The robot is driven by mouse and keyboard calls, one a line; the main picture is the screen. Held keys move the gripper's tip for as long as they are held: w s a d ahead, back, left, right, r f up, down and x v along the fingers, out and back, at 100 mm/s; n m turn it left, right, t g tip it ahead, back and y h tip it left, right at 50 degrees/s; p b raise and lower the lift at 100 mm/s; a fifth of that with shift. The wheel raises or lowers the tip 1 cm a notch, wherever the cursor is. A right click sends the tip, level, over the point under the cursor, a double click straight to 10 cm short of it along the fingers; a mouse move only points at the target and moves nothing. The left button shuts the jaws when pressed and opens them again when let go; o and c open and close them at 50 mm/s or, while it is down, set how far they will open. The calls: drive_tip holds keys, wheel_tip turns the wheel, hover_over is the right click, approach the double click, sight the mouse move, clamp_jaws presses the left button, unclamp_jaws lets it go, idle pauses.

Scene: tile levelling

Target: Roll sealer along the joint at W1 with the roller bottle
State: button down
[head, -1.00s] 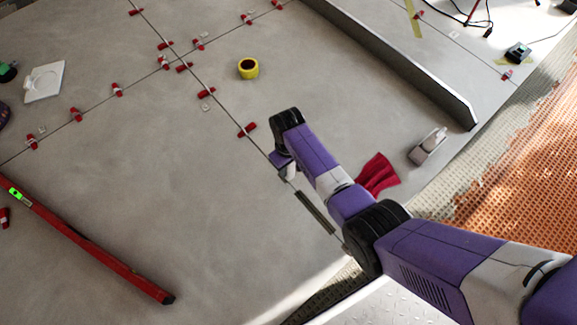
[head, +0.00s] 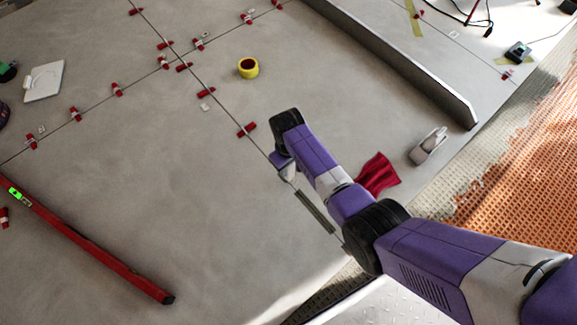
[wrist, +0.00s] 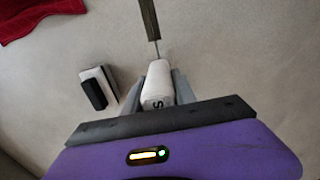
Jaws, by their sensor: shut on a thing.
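My gripper (head: 287,170) is low over the grey tiles in the head view, on the line of a long joint. In the wrist view, my gripper (wrist: 158,92) has its two grey fingers shut on a white roller bottle (wrist: 157,85) with a dark letter on it. The bottle's far end points at the thin joint line (wrist: 157,47). A dark strip (wrist: 149,18) lies along the joint a little ahead of the bottle; it also shows in the head view (head: 315,211). I cannot tell whether the bottle's tip touches the joint. No W1 label is readable.
A red cloth (head: 377,174) lies right of my arm. A white block with a black part (wrist: 97,88) lies left of the bottle. A yellow tape roll (head: 248,68), red levelling clips (head: 247,130) and a red level (head: 85,238) are on the tiles.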

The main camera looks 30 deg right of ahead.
drive_tip(key=shift+f+b, duration=0.5)
drive_tip(key=shift+f, duration=0.1)
idle(0.3)
drive_tip(key=shift+s+r+p, duration=0.1)
drive_tip(key=shift+s+p, duration=0.1)
drive_tip(key=shift+p, duration=0.1)
drive_tip(key=shift+s+d+f+p, duration=0.1)
drive_tip(key=shift+s+p, duration=0.25)
drive_tip(key=shift+s, duration=0.1)
drive_tip(key=shift+s+d+f+p, duration=0.1)
drive_tip(key=shift+s+p, duration=0.2)
drive_tip(key=shift+s, duration=0.15)
drive_tip(key=shift+s, duration=0.1)
drive_tip(key=shift+s+d+r+p, duration=0.1)
drive_tip(key=shift+s+d+p, duration=0.15)
drive_tip(key=shift+s+p, duration=0.8)
drive_tip(key=shift+s+d+r+p, duration=0.2)
drive_tip(key=shift+s+p, duration=0.4)
drive_tip(key=shift+p, duration=0.2)
drive_tip(key=shift+s, duration=0.1)
